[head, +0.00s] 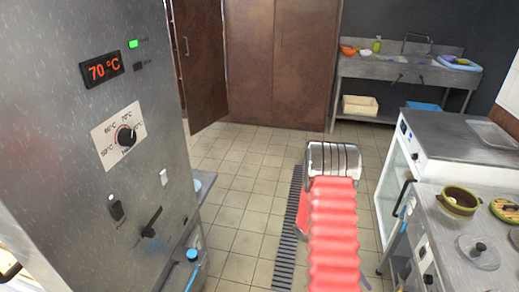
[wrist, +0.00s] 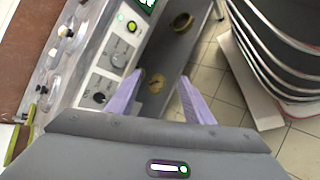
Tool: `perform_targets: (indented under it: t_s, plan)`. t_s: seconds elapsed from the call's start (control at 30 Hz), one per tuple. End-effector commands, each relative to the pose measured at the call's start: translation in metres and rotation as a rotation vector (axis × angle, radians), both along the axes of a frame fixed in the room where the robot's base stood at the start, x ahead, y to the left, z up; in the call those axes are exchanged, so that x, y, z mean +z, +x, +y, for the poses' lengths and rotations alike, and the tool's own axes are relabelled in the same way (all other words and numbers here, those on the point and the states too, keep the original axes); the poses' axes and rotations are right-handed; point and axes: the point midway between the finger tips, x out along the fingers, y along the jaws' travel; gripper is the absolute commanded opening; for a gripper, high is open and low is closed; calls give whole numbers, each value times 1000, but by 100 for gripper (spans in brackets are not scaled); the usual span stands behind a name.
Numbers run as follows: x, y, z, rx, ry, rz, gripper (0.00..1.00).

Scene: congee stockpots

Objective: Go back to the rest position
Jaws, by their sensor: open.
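My gripper (wrist: 160,78) shows in the wrist view with its two purple fingers spread apart and nothing between them. It is in front of a steel appliance with a control panel (wrist: 118,52) of dark knobs and a lit green indicator. My gripper is not visible in the head view. There, my arm with its red ribbed sleeve extends forward over the tiled floor, to the right of a tall steel cabinet (head: 60,135) whose display (head: 102,68) reads 70 °C.
At right, a counter holds a yellow-green pot (head: 459,201) and a glass lid (head: 478,252). A steel sink table (head: 400,68) stands at the back right. A brown door (head: 203,60) stands ajar. Curved dark layers (wrist: 282,45) fill the wrist view's upper right.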

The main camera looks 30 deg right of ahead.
Motion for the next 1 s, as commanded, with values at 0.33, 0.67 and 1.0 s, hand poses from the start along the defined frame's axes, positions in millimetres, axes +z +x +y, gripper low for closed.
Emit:
perform_targets:
  t_s: [0.33, 0.67, 1.0]
  plan:
    - [57, 35, 49, 43, 140, -150, 47]
    - [107, 62, 97, 109, 243, -303, 47]
    - [156, 82, 149, 196, 322, -466, 47]
